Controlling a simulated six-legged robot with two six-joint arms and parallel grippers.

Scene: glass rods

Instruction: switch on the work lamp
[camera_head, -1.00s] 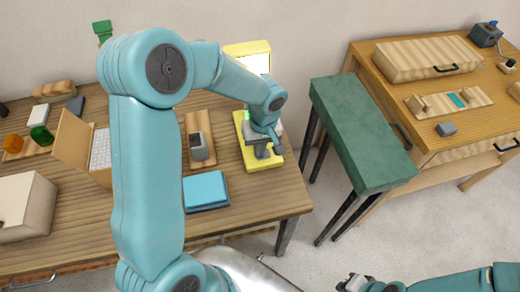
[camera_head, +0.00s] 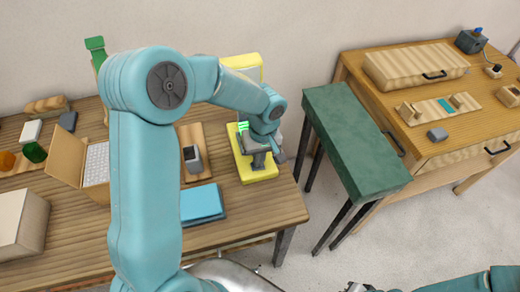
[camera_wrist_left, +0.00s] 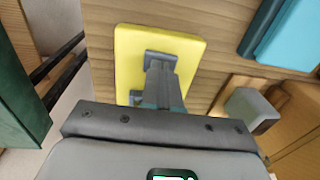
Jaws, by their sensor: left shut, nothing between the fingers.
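The work lamp has a yellow framed panel (camera_head: 244,61) at the back of the wooden table, partly behind my left arm, and a yellow base (camera_head: 262,174) in front of it. My left gripper (camera_head: 272,157) is over the base, shut and empty. In the left wrist view its fingers (camera_wrist_left: 163,62) overlap the yellow base (camera_wrist_left: 130,60), hiding part of it; I cannot tell whether they touch it. No switch can be made out. My right gripper (camera_head: 357,287) is at the bottom edge, cut off.
A grey device on a wooden board (camera_head: 193,160) and a blue block (camera_head: 202,203) lie left of the base. An open box (camera_head: 68,155) stands farther left. A green-topped stool (camera_head: 350,135) and a wooden desk (camera_head: 450,120) stand to the right.

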